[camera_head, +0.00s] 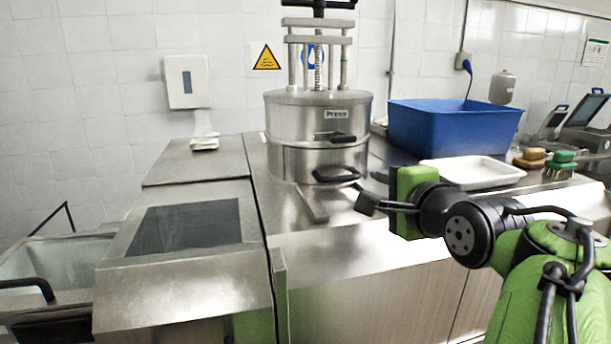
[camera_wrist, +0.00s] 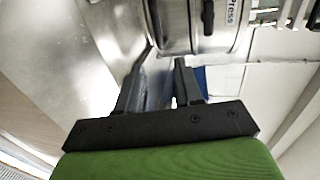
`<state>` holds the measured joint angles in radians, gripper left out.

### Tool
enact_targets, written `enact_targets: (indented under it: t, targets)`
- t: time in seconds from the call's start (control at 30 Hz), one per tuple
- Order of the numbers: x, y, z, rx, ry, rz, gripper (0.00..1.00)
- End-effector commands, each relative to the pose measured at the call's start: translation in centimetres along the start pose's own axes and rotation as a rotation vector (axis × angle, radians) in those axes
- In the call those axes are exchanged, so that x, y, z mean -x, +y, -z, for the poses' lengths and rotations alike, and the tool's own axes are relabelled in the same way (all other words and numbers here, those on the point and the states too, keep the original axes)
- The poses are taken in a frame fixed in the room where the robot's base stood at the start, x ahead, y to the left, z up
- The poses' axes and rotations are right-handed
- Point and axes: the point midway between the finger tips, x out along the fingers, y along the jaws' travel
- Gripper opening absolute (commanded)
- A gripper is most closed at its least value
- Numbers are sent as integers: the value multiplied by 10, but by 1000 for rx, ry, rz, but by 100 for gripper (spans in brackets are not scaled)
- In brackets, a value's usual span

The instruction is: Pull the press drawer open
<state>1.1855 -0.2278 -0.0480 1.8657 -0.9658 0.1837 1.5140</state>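The press (camera_head: 318,110) is a round steel drum labelled "Press", with a screw frame on top. It stands on the steel counter. Two dark handles show on its front: an upper handle (camera_head: 342,138) and a lower handle (camera_head: 336,175) on the bottom section, which I take for the drawer. The drawer looks closed. My gripper (camera_head: 374,205) is in front and to the right of the press, apart from the lower handle. In the wrist view my gripper (camera_wrist: 162,65) has its two fingers apart with nothing between them, and the press (camera_wrist: 195,25) lies beyond the fingertips.
A blue tub (camera_head: 455,125) and a white tray (camera_head: 470,172) stand right of the press. Brushes (camera_head: 560,158) lie farther right. A metal strip (camera_head: 312,203) extends forward from the press base. A sink unit (camera_head: 60,262) is at left. The counter front is mostly clear.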

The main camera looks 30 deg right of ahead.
Motion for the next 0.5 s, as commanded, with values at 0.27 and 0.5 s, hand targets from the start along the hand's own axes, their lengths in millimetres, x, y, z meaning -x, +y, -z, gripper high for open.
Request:
enact_targets:
  t: [0.27, 0.5]
  targets:
    - [-73, 2, 0, -1, -4, -2, 35]
    - [-117, 0, 0, 1, -3, 0, 35]
